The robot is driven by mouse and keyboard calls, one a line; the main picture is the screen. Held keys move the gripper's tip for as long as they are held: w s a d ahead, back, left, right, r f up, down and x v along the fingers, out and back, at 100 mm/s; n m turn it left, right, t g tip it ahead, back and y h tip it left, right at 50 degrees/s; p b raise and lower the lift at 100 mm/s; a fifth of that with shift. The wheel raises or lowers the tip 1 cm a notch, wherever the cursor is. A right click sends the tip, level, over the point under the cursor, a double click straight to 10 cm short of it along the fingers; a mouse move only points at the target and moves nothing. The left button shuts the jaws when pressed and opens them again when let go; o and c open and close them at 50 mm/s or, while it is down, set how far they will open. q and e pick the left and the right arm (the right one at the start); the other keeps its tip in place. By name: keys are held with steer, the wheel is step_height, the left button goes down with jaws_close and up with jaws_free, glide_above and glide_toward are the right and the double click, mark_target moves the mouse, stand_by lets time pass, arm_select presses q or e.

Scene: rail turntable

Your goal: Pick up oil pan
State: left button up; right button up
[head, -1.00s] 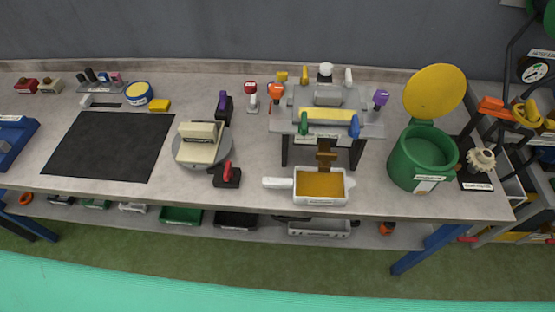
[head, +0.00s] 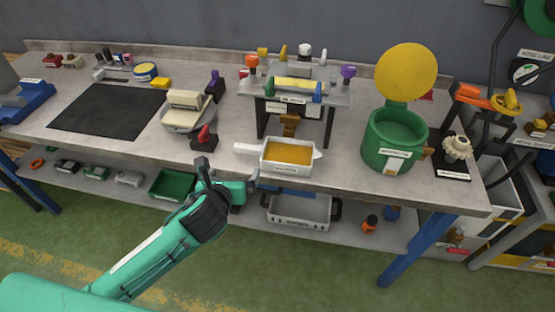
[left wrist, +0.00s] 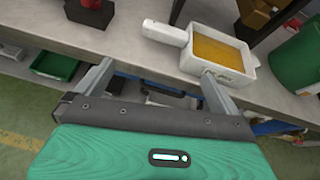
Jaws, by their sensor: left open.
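The oil pan (head: 287,157) is a white rectangular pan filled with amber oil, with a white handle on its left and a small spout on its right. It stands upright near the bench's front edge. It also shows in the left wrist view (left wrist: 216,50), ahead of the fingers. My left gripper (head: 228,180) is open and empty, just off the front edge, to the left of and nearer than the pan. Its two fingers show spread in the left wrist view (left wrist: 155,85). My right gripper is not in view.
A green bin (head: 394,140) with a raised yellow lid stands right of the pan. A small stand (head: 293,95) with rollers is behind it. A black-and-red switch (head: 204,139) is to the left. The workbench edge (head: 350,197) lies below, with trays (head: 299,213) on the lower shelf.

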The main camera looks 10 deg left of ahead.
arm_select(q)
step_height(320, 180, up, 2)
steer(key=m, duration=0.2)
glide_toward(248, 148)
steer(key=x, duration=0.4)
steer(key=shift+w+f+t+p, duration=0.3)
steer(key=shift+w+p, duration=0.15)
steer(key=shift+p, duration=0.05)
steer(key=x, duration=0.3)
steer(key=shift+w+f+p, duration=0.1)
steer(key=shift+w+p, duration=0.1)
steer(key=shift+p, duration=0.1)
steer(key=shift+w+f, duration=0.2)
steer(key=shift+w, duration=0.2)
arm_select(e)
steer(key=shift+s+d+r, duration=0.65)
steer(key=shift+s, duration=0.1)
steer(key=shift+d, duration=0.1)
arm_select(q)
steer(key=shift+c, duration=0.9)
steer(key=c, duration=0.9)
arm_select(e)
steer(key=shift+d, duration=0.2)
